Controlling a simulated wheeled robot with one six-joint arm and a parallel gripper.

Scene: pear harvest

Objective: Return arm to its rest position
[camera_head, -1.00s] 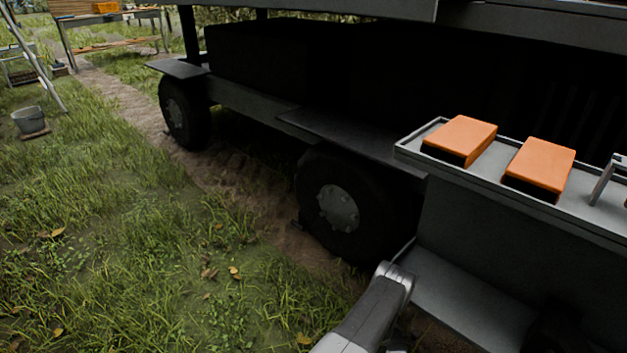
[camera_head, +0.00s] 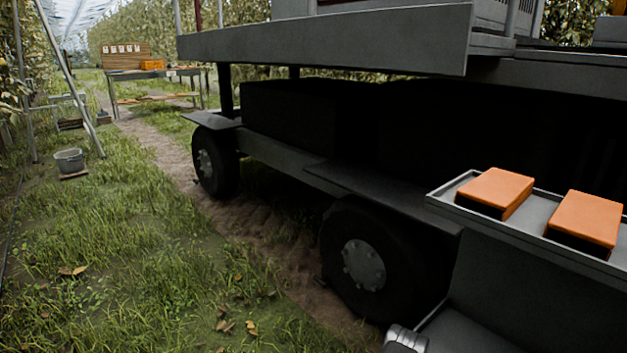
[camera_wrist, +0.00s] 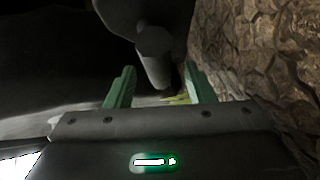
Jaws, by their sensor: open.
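My gripper (camera_wrist: 160,88) shows in the wrist view with its two green fingers spread apart. Nothing is held between them. Beyond the fingertips are a dark rounded part and a grey cylinder, with a small yellow-green patch below. In the head view only a grey piece of my arm (camera_head: 405,340) shows at the bottom edge, and the gripper itself is out of that picture.
A dark wheeled vehicle (camera_head: 290,152) fills the right side. Its grey tray (camera_head: 447,196) holds two orange-topped boxes (camera_head: 494,190). Grass (camera_head: 110,260) lies open at left, with a bucket (camera_head: 69,160), a ladder and a table (camera_head: 155,73) farther back. Rough brown ground or bark (camera_wrist: 270,50) is beside the gripper.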

